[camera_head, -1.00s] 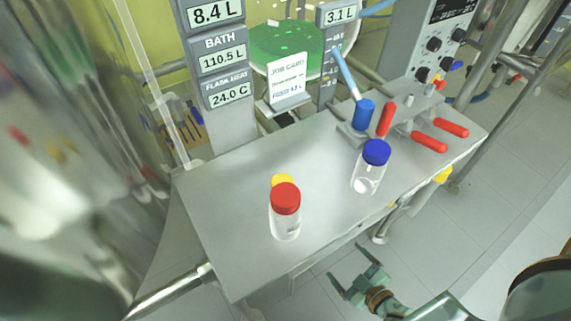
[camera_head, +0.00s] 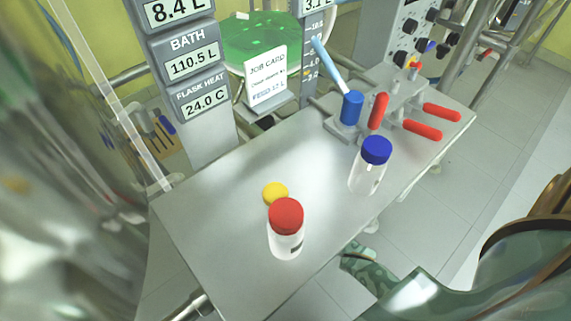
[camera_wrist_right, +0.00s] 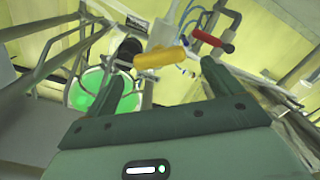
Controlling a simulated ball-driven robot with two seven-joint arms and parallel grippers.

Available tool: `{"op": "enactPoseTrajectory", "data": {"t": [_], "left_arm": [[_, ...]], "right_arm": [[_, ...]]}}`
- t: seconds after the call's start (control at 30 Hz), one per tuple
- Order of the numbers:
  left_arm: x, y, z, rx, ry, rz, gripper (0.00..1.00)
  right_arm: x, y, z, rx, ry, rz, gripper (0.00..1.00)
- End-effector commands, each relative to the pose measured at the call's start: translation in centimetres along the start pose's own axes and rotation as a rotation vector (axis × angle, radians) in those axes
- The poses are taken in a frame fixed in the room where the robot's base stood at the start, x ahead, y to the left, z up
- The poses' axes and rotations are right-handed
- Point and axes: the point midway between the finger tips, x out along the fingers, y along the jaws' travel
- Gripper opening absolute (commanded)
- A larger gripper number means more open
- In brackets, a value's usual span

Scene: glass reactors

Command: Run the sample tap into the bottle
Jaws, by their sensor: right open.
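A clear bottle with a red cap (camera_head: 286,228) stands on the steel bench in the head view. A clear bottle with a blue cap (camera_head: 370,167) stands right of it, near the front edge. My right gripper (camera_wrist_right: 160,80) is open and empty in the right wrist view. A yellow handle (camera_wrist_right: 160,57) shows between and beyond its fingertips, with a red handle (camera_wrist_right: 212,38) farther right. I cannot tell which handle is the sample tap. My left gripper is out of view.
A yellow cap (camera_head: 275,193) shows behind the red-capped bottle. A job card (camera_head: 266,76) stands before a green vessel (camera_head: 262,38). The bench's (camera_head: 205,225) left part is clear.

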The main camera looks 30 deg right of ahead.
Motion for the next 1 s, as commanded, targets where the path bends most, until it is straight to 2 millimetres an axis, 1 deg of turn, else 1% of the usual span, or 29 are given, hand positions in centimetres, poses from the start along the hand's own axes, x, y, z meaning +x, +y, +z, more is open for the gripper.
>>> {"op": "enactPoseTrajectory", "data": {"t": [0.03,0.1,0.2,0.3,0.43,0.67,0.77,0.8,0.83,1.0], "left_arm": [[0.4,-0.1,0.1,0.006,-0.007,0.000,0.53],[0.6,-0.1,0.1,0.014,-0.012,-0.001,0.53],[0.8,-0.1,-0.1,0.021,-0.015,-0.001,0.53],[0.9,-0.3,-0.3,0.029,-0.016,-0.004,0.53],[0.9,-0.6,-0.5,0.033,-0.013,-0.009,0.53],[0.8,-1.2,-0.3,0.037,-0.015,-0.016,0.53],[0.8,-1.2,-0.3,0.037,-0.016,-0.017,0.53],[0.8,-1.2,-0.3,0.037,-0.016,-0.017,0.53],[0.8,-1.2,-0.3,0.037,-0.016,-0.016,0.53],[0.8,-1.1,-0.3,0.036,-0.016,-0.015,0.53]], "right_arm": [[1.2,-0.2,0.3,-0.001,-0.001,0.000,0.91],[2.6,-0.2,0.3,0.000,-0.002,-0.001,0.91],[4.2,-0.2,0.2,0.001,-0.002,-0.001,0.91],[5.2,-0.2,0.2,0.001,-0.003,-0.002,0.91],[5.8,-0.1,0.1,0.001,-0.002,-0.001,0.91],[5.8,0.0,0.0,0.001,-0.002,-0.001,0.91],[5.8,0.0,0.0,0.001,-0.002,-0.001,0.66],[5.8,0.0,0.0,0.001,-0.002,-0.001,0.54],[5.8,-0.1,0.0,0.001,-0.002,-0.001,0.46],[5.8,-0.1,0.0,0.003,-0.002,-0.002,0.46]]}}
